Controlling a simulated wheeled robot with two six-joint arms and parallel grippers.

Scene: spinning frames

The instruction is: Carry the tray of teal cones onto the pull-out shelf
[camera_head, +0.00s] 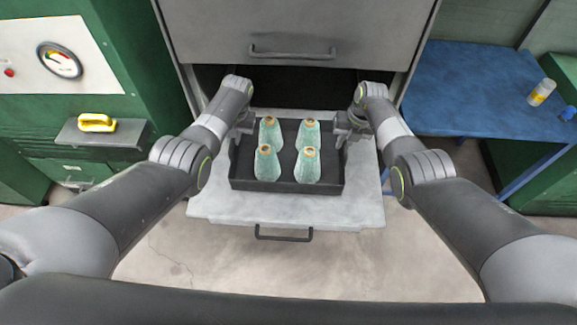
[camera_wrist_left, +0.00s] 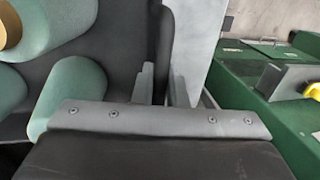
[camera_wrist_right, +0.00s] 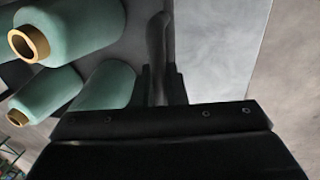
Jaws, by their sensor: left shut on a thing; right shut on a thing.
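The black tray (camera_head: 287,187) holds several teal cones of yarn (camera_head: 267,165), upright with tan tops. It is over the grey pull-out shelf (camera_head: 300,211), which extends from the cabinet; I cannot tell whether it touches the surface. My left gripper (camera_head: 243,122) is shut on the tray's left wall, and the wall runs between its fingers in the left wrist view (camera_wrist_left: 158,85). My right gripper (camera_head: 347,125) is shut on the tray's right wall, also seen in the right wrist view (camera_wrist_right: 158,80). The fingertips are partly hidden in the head view.
The grey cabinet front (camera_head: 295,30) stands behind, with a dark opening above the shelf. A small ledge (camera_head: 100,136) with a yellow-handled item (camera_head: 96,122) juts out at left.

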